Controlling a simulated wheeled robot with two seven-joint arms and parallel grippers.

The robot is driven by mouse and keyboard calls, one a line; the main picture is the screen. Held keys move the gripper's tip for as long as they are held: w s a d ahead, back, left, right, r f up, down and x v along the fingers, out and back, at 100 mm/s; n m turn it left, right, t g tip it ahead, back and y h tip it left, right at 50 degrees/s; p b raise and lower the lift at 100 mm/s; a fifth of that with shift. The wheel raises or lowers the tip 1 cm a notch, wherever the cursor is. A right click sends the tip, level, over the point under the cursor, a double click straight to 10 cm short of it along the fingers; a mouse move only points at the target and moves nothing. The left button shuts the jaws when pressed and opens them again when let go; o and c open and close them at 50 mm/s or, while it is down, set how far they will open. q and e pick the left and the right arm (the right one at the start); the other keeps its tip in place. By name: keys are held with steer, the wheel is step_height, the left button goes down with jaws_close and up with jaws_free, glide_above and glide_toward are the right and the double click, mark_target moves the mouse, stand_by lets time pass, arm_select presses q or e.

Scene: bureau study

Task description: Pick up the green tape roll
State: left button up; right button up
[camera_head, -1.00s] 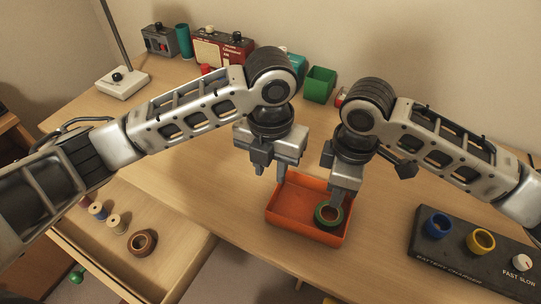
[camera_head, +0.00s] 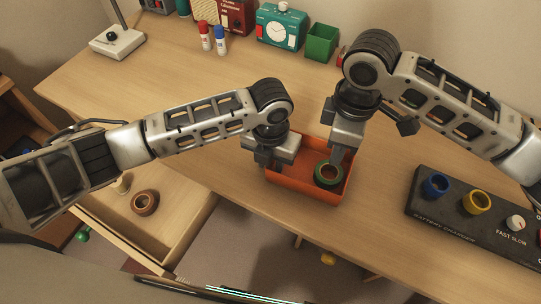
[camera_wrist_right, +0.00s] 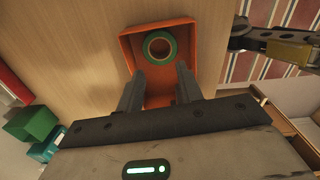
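The green tape roll (camera_head: 328,174) lies flat in the right part of the orange tray (camera_head: 296,190), its open centre showing. In the right wrist view, the roll (camera_wrist_right: 160,46) sits just beyond the fingertips of my right gripper (camera_wrist_right: 159,76). These two fingers are apart with nothing between them. In the head view, my right gripper (camera_head: 341,158) points down beside the roll's upper right edge. My left gripper (camera_head: 273,160) points down over the tray's left end, apart from the roll. Its fingers look spread and empty, with their tips partly hidden.
A black battery charger (camera_head: 457,218) with blue and yellow rings stands at the right. An open drawer (camera_head: 180,222) at the lower left holds a brown roll (camera_head: 145,202).

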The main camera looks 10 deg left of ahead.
mark_target(327, 178)
arm_select(q)
jaws_close()
arm_select(e)
steer(key=o, duration=0.6)
step_height(327, 178, down, 9)
steer(key=m, duration=0.7)
steer(key=shift+f, duration=0.1)
